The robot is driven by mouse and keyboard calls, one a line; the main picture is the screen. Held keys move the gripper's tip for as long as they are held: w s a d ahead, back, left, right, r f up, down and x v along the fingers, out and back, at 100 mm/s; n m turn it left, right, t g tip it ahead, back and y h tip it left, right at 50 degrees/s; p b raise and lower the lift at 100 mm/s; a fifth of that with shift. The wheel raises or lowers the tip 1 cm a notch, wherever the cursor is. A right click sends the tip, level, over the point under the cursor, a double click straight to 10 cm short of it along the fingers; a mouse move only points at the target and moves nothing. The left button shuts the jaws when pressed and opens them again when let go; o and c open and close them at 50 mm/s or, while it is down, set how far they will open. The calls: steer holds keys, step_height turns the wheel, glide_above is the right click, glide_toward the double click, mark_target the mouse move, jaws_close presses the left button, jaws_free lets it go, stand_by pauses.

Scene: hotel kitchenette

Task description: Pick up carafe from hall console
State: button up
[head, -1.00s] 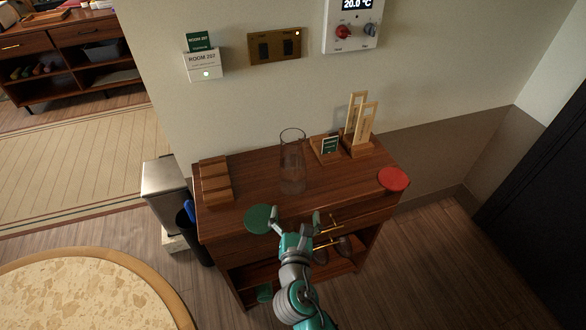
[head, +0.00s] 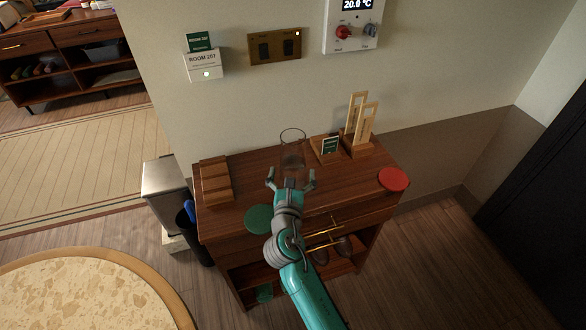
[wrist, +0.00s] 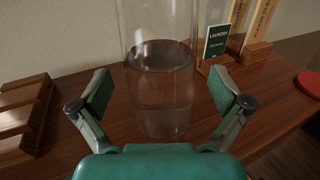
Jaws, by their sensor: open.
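The carafe (head: 293,152) is a tall clear glass cylinder standing upright near the middle of the wooden hall console (head: 340,183). In the wrist view the carafe (wrist: 160,85) is centred, with what looks like a water line partway up. My gripper (head: 291,180) is open, in front of the carafe on its near side. In the wrist view its two fingers (wrist: 162,92) are spread to the left and right of the carafe, with gaps on both sides. My gripper hides the carafe's lower part in the head view.
A wooden stepped rack (head: 215,182) stands left on the console. A green disc (head: 258,219) lies at its front edge and a red disc (head: 393,179) at the right. A card holder (head: 327,148) and wooden door hangers (head: 360,125) stand right of the carafe.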

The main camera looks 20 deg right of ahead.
steer(key=shift+x, duration=1.35)
steer(key=c, duration=1.7)
steer(key=shift+r, duration=0.1)
steer(key=shift+c, duration=0.2)
steer(key=shift+r, duration=0.1)
